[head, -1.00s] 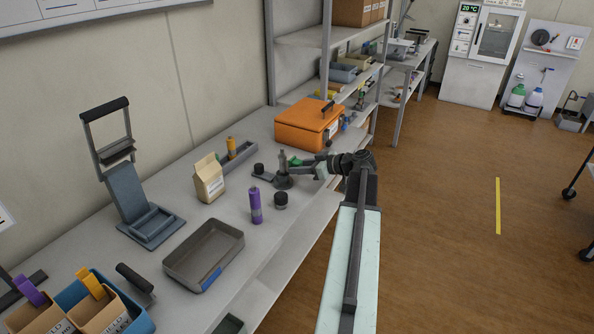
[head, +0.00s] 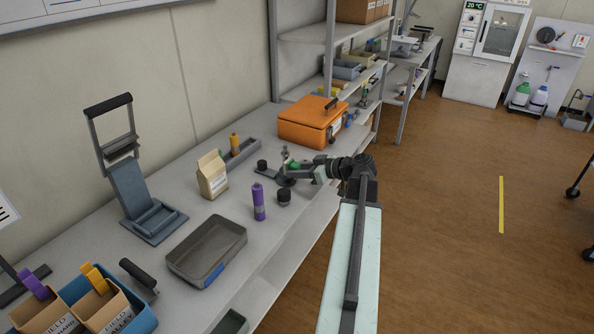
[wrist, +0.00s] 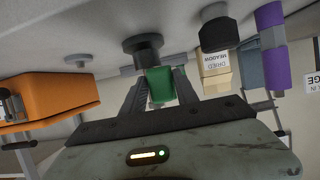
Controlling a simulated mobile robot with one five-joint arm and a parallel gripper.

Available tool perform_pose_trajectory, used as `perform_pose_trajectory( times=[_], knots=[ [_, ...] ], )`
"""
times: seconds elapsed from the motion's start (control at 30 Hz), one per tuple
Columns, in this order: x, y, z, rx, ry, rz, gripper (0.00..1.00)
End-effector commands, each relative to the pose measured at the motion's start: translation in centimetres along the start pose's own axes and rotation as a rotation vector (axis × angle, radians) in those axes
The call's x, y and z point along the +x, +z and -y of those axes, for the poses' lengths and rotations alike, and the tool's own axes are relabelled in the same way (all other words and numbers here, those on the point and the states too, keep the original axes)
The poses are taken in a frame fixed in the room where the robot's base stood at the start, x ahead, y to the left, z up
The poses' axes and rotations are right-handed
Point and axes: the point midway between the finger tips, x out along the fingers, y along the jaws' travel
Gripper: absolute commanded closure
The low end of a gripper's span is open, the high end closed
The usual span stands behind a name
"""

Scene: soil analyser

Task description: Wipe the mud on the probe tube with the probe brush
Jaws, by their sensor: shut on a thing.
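The probe tube (head: 285,153) stands upright in a dark round base (head: 286,182) on the bench. In the wrist view the dark base (wrist: 142,45) shows just beyond the fingers, and the tube is mostly hidden. My gripper (head: 298,168) is shut on a green block, which I take for the handle of the probe brush (wrist: 160,86). The green part also shows in the head view (head: 294,165), close beside the tube on its right. I cannot tell whether the bristles touch the tube. Any mud on it is too small to make out.
A paper bag (head: 212,175) is to the left and an orange case (head: 311,122) behind. A grey tray (head: 207,250) lies nearer.

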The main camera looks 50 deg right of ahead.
Motion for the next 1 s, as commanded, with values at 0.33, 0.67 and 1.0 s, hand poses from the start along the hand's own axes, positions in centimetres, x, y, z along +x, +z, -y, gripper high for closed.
perform_pose_trajectory(
  times=[0.33,0.67,1.0],
  knots=[
    [-3.5,1.4,0.0,0.001,0.001,-0.001,0.97],
    [-5.3,2.2,0.0,0.0,0.0,-0.001,0.97],
    [-6.6,2.7,0.0,0.001,0.001,0.0,0.97]
  ],
)
